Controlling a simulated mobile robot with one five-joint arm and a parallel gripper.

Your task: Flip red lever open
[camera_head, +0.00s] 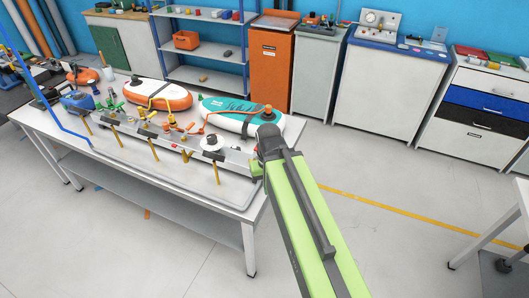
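A metal rail (130,128) with several yellow handles and small orange and red fittings runs along the front of the workbench (205,185). A small red part (175,146) shows on this rail, left of a white disc with a dark knob (212,142). It is too small to tell whether it is the red lever or how it is set. My green and grey arm reaches in from the lower right to the bench's right end. My gripper (256,168) is near the rail's right end, mostly hidden by the arm, apart from the red part. Its fingers cannot be made out.
An orange-and-white board (158,95) and a teal-and-white board (240,117) lie on the bench behind the rail. A blue item (77,102) and small tools crowd the left end. Shelves and cabinets line the back wall. The floor right of the bench is clear.

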